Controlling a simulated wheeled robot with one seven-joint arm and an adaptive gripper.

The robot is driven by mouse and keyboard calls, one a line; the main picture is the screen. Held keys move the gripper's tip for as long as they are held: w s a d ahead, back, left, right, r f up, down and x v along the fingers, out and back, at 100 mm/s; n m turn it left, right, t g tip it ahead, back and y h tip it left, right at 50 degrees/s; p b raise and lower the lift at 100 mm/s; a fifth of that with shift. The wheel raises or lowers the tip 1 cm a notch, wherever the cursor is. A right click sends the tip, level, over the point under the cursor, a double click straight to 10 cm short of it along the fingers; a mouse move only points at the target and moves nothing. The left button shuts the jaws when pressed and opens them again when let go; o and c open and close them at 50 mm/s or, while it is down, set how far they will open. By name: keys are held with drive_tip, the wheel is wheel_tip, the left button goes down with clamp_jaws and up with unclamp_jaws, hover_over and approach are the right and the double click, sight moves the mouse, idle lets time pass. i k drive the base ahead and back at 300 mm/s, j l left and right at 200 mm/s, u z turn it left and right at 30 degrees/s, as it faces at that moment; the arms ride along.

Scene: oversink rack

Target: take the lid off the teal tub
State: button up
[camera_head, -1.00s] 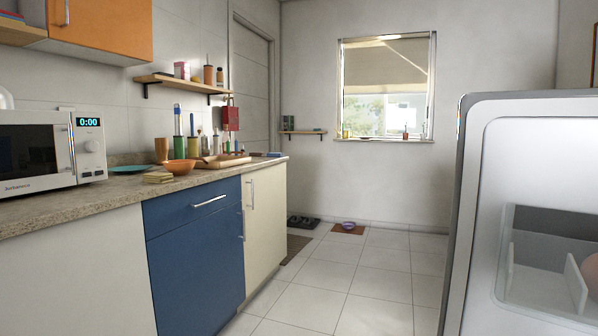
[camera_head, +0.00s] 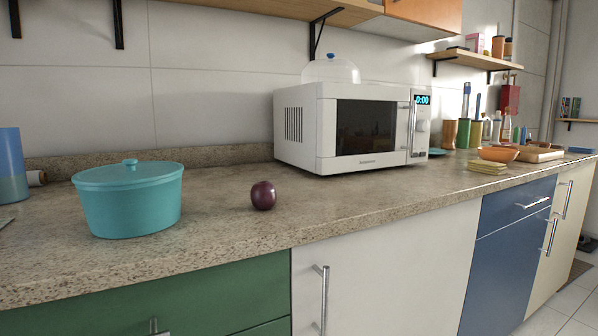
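The teal tub (camera_head: 132,209) stands upright on the speckled stone counter at the left of the head view. My gripper is not in view, and no part of my arm shows.
A dark purple round fruit (camera_head: 263,195) lies right of the tub. A white microwave (camera_head: 305,125) with a clear dome on top stands further right. A blue cup (camera_head: 10,165) is at the left edge. Shelves (camera_head: 270,10) hang above. The counter (camera_head: 230,240) in front is clear.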

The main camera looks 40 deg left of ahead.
sight(131, 171)
drive_tip(key=u, duration=1.9)
